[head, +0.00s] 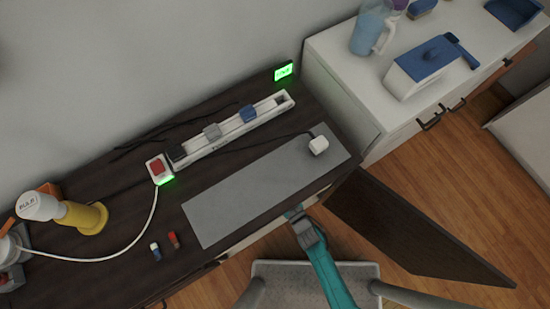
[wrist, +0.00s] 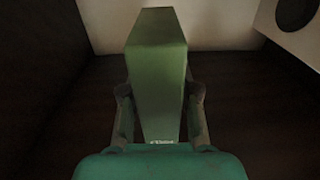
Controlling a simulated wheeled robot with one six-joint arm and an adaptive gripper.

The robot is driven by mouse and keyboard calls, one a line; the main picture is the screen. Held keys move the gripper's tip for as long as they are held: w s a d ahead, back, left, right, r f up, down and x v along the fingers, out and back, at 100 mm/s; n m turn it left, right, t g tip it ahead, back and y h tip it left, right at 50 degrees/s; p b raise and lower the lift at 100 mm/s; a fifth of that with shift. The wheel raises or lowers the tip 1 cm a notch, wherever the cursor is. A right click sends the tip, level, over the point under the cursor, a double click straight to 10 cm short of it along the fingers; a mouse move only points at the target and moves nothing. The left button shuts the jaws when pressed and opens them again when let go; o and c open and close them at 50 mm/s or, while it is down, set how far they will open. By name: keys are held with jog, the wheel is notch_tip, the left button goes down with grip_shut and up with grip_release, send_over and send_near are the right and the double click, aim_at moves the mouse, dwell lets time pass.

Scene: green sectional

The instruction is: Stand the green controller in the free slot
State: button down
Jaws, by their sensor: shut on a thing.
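In the wrist view my gripper (wrist: 160,92) is shut on the green controller (wrist: 158,60), a tall tapered block with small pale lettering low on its near face. A finger presses on each side of it. Dark surfaces surround it, with a pale panel behind its top; I cannot tell whether it touches anything. In the head view my teal arm reaches up to the front edge of the dark counter (head: 345,180), beside an open dark door. The fingertips and the controller are hidden there. I cannot make out the free slot in either view.
The open cabinet door (head: 415,228) stands right of my arm. A grey mat (head: 240,200) and a power strip (head: 225,133) lie on the counter. A white object with a round dark hole (wrist: 297,12) is at the wrist view's upper right.

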jog(key=shift+f, duration=2.85)
jog(key=shift+f, duration=0.45)
dwell(3.0)
jog(key=shift+r, duration=0.15)
dwell(1.5)
